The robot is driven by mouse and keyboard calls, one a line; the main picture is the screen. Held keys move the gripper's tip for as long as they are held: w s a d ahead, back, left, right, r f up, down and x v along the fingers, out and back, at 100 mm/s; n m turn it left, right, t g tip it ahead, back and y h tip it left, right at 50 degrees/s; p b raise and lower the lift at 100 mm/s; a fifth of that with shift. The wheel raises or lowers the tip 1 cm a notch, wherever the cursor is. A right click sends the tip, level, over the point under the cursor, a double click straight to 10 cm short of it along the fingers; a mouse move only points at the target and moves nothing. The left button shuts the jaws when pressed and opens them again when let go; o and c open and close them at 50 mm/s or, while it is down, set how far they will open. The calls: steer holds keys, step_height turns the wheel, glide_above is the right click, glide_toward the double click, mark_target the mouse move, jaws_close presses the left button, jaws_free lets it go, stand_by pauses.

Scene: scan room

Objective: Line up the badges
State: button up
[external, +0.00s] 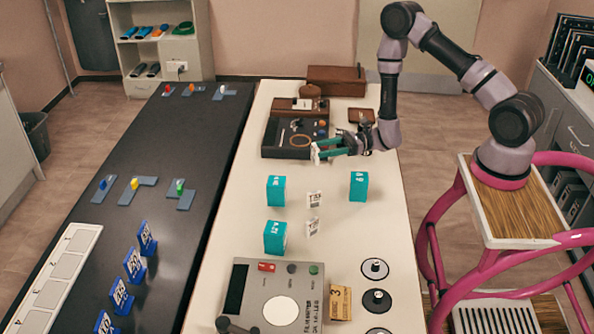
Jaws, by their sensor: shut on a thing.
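Two small white badges with dark print stand on the cream table, one nearer the back (314,199) and one in front of it (313,227). They form a short row running front to back. My gripper (319,152) is beyond the row, just in front of the dark tray. Its green fingers point left and are shut on a small white thing (315,155), which looks like another badge. The fingers hide part of it, and I cannot tell whether it touches the table.
Teal boxes stand left (276,191), front left (275,237) and right (358,187) of the badges. A dark tray (272,153) with small items lies behind. A grey machine (245,313) fills the front. Blue numbered stands (134,266) line the dark table.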

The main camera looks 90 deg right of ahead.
steer(key=shift+f, duration=4.7)
steer(key=shift+f, duration=0.1)
